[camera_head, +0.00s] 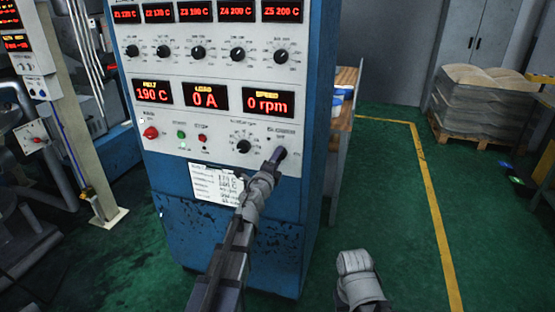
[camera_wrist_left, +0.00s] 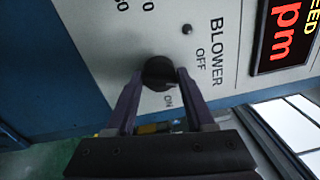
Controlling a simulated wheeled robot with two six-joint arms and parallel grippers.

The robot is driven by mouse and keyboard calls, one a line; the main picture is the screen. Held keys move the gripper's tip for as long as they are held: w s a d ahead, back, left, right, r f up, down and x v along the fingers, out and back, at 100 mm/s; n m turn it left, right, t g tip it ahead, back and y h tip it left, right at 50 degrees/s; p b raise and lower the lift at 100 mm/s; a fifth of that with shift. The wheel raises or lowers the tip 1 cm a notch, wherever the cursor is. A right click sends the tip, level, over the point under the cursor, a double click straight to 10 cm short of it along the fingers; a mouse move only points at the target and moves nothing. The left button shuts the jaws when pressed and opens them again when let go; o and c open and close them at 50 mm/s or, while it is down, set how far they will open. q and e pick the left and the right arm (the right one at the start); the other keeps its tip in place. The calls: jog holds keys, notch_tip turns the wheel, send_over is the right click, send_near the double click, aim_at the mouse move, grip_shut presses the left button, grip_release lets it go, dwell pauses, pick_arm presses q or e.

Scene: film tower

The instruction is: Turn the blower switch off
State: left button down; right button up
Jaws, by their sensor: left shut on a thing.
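The blower switch is a black round knob (camera_wrist_left: 158,72) on the light panel of the blue control cabinet (camera_head: 230,240). Beside it in the left wrist view are the labels BLOWER, OFF and ON. A small light mark shows on the knob's side toward ON. My left gripper (camera_head: 276,156) reaches the lower right of the panel in the head view. In the left wrist view its two fingers (camera_wrist_left: 157,82) are shut on the knob, one on each side. The fingers hide most of the knob in the head view. Only a pale link of my right arm shows, at the bottom.
Other knobs, a red button (camera_head: 150,132) and a green button (camera_head: 181,134) sit left of the switch. A red display (camera_head: 267,103) is above it, reading 0 rpm. A wooden-topped table (camera_head: 345,105) stands right of the cabinet. Green floor is open farther right.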

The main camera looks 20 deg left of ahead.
pick_arm(q)
jog(key=shift+f+n, duration=0.1)
jog(key=shift+n, duration=1.9)
jog(key=shift+s, duration=0.1)
jog(key=shift+c, duration=1.5)
grip_release()
jog(key=s, duration=0.7)
jog(key=shift+s+a+f, duration=0.15)
jog(key=shift+s, duration=0.15)
jog(key=shift+n+y, duration=0.3)
jog(key=shift+n, duration=0.1)
